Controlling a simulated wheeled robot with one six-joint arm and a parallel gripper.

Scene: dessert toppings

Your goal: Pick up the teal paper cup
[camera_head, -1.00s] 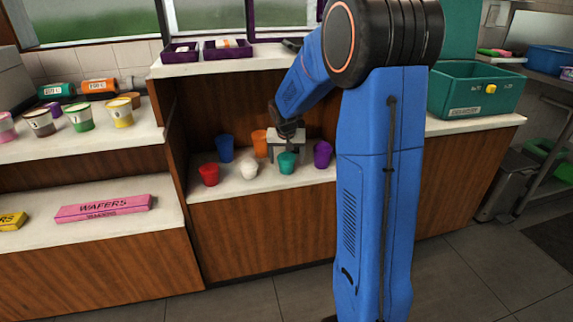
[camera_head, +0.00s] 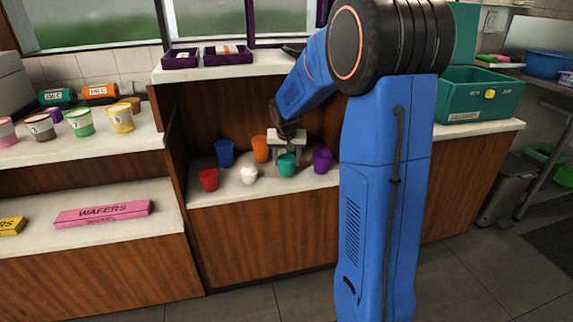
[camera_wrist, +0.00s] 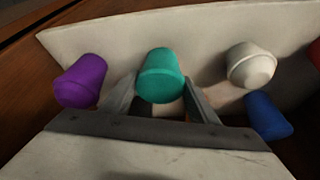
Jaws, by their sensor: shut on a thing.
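The teal paper cup (camera_head: 287,166) stands on the white shelf of the recessed counter, between the white cup and the purple cup. My gripper (camera_head: 286,160) is shut on the teal cup, with a finger on either side. The lower part of the cup between the fingers is partly hidden in the wrist view. I cannot tell whether the cup is off the shelf.
A purple cup (camera_head: 322,160) is close on the right. A white cup (camera_head: 249,174), a red cup (camera_head: 208,179), a blue cup (camera_head: 225,153) and an orange cup (camera_head: 260,149) stand to the left. The upper counter ledge (camera_head: 270,64) overhangs the recess.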

